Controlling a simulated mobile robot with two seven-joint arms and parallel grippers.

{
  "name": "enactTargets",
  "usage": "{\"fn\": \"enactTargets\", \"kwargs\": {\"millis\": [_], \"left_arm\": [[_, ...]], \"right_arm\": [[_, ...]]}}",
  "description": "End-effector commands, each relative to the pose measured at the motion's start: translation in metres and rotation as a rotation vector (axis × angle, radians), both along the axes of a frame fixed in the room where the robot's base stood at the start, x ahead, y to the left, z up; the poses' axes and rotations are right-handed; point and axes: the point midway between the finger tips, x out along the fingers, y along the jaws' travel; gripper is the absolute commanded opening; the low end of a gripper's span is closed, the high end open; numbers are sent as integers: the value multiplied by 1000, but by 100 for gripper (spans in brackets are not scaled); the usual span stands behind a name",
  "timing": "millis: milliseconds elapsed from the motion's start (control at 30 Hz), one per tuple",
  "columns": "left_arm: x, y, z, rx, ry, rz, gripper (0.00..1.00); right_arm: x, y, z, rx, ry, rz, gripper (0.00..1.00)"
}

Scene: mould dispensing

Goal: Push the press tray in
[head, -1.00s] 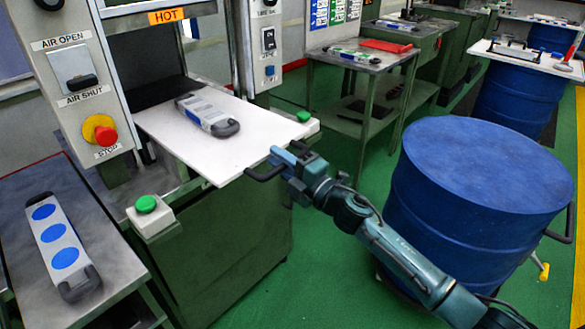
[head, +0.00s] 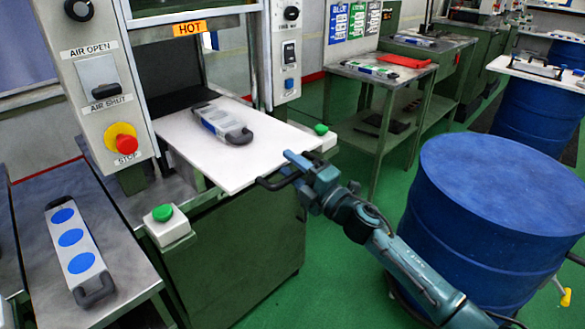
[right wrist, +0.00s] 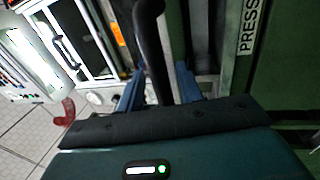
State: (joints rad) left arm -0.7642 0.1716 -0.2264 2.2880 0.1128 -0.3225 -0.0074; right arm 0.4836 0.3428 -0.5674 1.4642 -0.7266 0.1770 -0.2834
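The press tray (head: 262,158) is a white plate sticking out of the press opening under the HOT label. A grey mould (head: 222,122) with dark ends lies on it. The tray's black handle (head: 270,183) is at its front edge. My right gripper (head: 298,170) is at this handle. In the right wrist view the black handle (right wrist: 152,45) passes between the two blue fingers (right wrist: 160,88), which look closed against its sides. My left gripper is not in view.
Green buttons on white boxes flank the tray at left (head: 164,222) and right (head: 321,130). A blue drum (head: 500,230) stands right of my arm. A side table (head: 125,270) at left holds a mould with blue discs (head: 72,238). Green floor lies between press and drum.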

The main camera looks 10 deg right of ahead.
Motion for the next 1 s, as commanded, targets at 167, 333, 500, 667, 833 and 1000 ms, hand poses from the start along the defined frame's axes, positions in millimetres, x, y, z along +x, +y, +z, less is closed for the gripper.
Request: {"fn": "enactTargets", "kwargs": {"millis": [167,333,500,667,833,1000], "left_arm": [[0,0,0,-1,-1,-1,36],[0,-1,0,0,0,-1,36],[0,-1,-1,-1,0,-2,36],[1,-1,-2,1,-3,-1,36],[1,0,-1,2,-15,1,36],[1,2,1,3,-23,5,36]], "right_arm": [[0,0,-3,-2,3,-1,36],[-9,-7,-7,-5,7,-2,36],[-35,-28,-14,-4,8,-2,36],[-64,-49,-20,-4,6,0,36],[-88,-68,-25,-3,5,-2,36],[-100,-78,-26,0,2,0,36]]}}
